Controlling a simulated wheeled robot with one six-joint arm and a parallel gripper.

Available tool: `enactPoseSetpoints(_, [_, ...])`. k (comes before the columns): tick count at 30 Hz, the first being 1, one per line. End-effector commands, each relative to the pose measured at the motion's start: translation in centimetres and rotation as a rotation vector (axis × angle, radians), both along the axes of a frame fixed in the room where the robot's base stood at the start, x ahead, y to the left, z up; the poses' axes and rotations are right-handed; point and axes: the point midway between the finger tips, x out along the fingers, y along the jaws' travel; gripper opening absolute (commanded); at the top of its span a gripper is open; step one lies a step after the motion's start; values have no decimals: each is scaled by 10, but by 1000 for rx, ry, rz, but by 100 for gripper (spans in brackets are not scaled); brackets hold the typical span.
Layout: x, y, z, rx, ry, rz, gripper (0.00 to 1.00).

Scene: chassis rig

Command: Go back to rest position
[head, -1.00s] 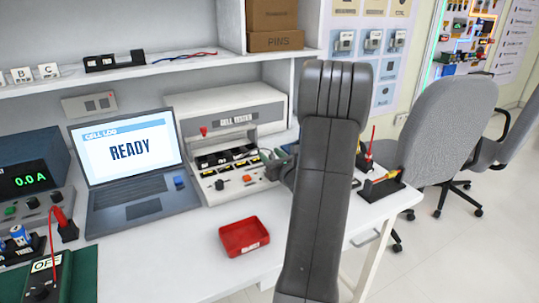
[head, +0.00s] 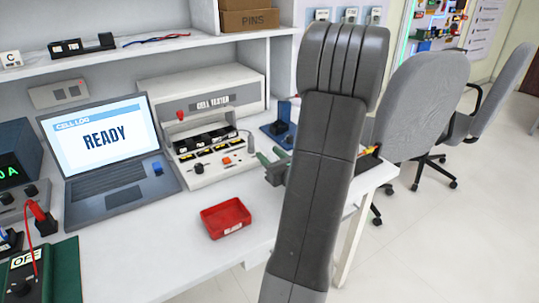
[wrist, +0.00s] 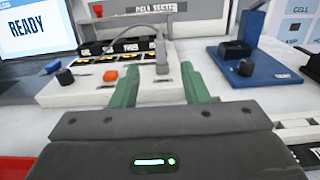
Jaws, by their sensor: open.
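My gripper (head: 272,166) shows at the left of my dark grey arm in the head view, over the white bench to the right of the cell tester. In the wrist view its two green fingers (wrist: 158,88) stand apart with nothing between them. The cell tester (head: 213,115) lies beyond the fingers, with several dark cells in its slots; it also shows in the wrist view (wrist: 75,92). My arm hides part of the bench's right side.
A red tray (head: 226,217) sits on the bench front. A laptop (head: 107,142) reading READY stands left of the tester. A blue stand (head: 279,132) is behind my gripper. Grey chairs (head: 421,105) stand right of the bench, with open floor beside them.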

Motion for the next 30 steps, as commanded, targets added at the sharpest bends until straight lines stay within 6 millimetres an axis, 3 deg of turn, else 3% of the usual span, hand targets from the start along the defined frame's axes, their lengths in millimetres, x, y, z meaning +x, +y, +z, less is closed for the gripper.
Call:
enactPoseSetpoints(8, [11, 8, 0, 1, -1, 2, 41])
enactPoseSetpoints(24, [92, 68, 0, 1, -1, 2, 41])
enactPoseSetpoints(30, [112, 82, 0, 0, 0, 1, 41])
